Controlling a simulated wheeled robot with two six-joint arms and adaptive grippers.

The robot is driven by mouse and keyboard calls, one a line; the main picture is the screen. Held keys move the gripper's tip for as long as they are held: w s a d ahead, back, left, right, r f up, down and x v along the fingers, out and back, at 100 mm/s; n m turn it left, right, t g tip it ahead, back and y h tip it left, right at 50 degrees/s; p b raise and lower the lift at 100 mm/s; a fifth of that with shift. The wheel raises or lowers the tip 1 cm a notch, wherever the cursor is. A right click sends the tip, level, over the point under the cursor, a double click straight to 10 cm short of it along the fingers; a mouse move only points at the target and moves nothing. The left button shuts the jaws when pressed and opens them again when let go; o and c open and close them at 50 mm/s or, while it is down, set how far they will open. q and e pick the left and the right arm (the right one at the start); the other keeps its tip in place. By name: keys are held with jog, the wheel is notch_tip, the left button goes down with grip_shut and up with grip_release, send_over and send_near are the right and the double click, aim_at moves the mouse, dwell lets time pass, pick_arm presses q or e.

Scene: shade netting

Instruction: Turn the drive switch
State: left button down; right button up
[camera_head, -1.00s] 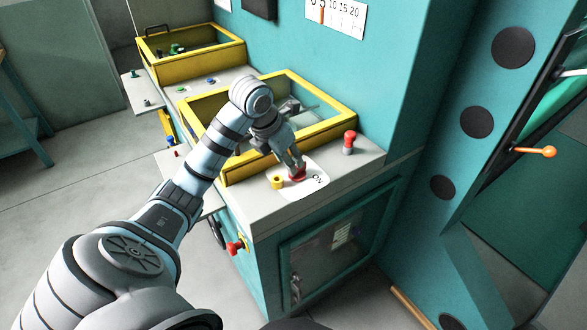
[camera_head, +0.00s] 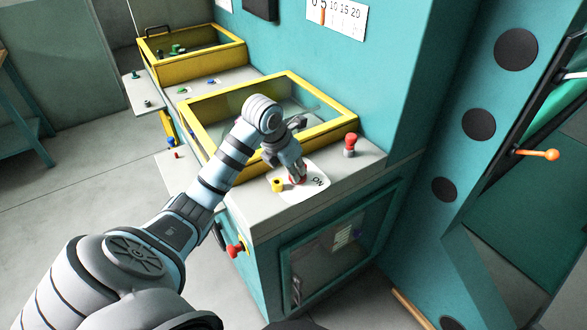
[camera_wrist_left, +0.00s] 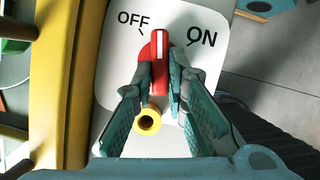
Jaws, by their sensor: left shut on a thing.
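The drive switch is a red knob with a white stripe (camera_wrist_left: 160,48) on a white plate (camera_wrist_left: 112,75) lettered OFF and ON. In the left wrist view its stripe points up, between the two words. My left gripper (camera_wrist_left: 161,82) is shut on the red knob, one finger on each side. In the head view the gripper (camera_head: 296,177) reaches down onto the knob, and the fingers hide most of it. The plate (camera_head: 311,190) with ON shows beside them. My right gripper is not in view.
A small yellow piece (camera_head: 277,185) sits just beside the knob. A red-topped post (camera_head: 350,145) stands to the right on the grey top. A yellow-framed bin (camera_head: 212,147) rises behind the gripper. A red knob (camera_head: 236,249) sticks out from the cabinet's side.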

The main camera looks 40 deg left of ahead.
pick_arm(q)
jog(key=shift+m, duration=0.3)
jog(key=shift+w+a+f+m+h+b, duration=0.1)
jog(key=shift+m+h+b, duration=0.2)
jog(key=shift+m, duration=0.3)
jog(key=shift+a+m+h+b, duration=0.1)
jog(key=shift+m+h+b, duration=0.2)
jog(key=shift+m, duration=0.3)
jog(key=m+h, duration=0.1)
jog(key=m, duration=0.1)
jog(key=shift+a+m+b, duration=0.15)
jog(key=shift+m+b, duration=0.15)
jog(key=m, duration=0.2)
jog(key=m+g+h, duration=0.1)
jog(key=m, duration=0.1)
jog(key=m+g, duration=0.1)
jog(key=m, duration=0.1)
jog(key=shift+w+a+h+b, duration=0.3)
jog(key=shift+w+b, duration=0.05)
jog(key=c, duration=1.6)
grip_release()
